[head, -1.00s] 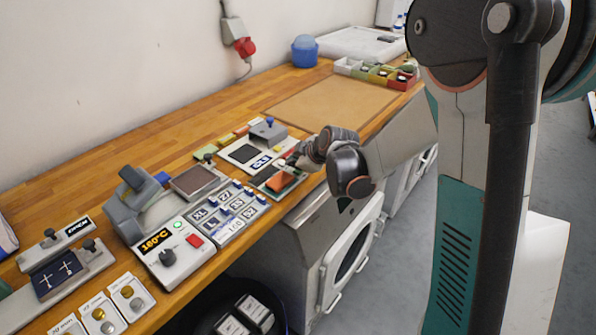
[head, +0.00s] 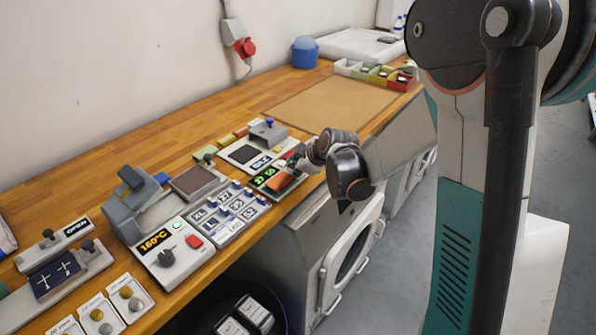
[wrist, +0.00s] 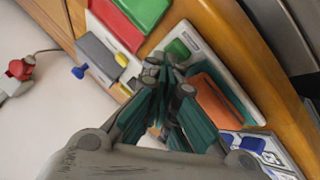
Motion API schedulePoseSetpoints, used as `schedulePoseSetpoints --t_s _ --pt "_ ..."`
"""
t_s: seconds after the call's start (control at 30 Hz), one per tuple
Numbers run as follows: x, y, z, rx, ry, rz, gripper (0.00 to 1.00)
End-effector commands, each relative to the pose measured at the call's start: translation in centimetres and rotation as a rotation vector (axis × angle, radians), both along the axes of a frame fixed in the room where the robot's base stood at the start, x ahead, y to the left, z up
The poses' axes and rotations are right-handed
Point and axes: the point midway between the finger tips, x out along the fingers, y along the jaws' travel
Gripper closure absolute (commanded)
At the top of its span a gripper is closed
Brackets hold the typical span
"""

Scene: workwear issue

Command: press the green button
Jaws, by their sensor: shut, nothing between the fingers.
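A green button (wrist: 177,49) shows in the wrist view on a pale-edged panel with an orange block (wrist: 214,103). My gripper (wrist: 163,68) is shut and empty, its fingertips right at the button's near edge. I cannot tell whether they touch it. In the head view my gripper (head: 294,164) is over the far end of the same small unit, and the button is hidden there. The unit's display (head: 264,176) shows lit green digits beside the orange block (head: 282,182).
A control box with an orange display (head: 154,241), a small green ring light and a red button (head: 194,241) stands to the left. A tile panel (head: 226,212) lies between. A grey stamp-like device (head: 268,131) is just behind. The brown mat (head: 335,103) is bare.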

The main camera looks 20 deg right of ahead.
Motion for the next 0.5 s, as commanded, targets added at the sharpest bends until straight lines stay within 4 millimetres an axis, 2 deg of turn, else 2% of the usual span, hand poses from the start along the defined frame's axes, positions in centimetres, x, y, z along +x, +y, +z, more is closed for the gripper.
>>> schedulePoseSetpoints --t_s 0.3,0.5 --pt "0.0 0.0 1.6 0.000 0.000 0.000 1.00" --pt "0.0 0.0 1.7 0.000 0.000 0.000 1.00"
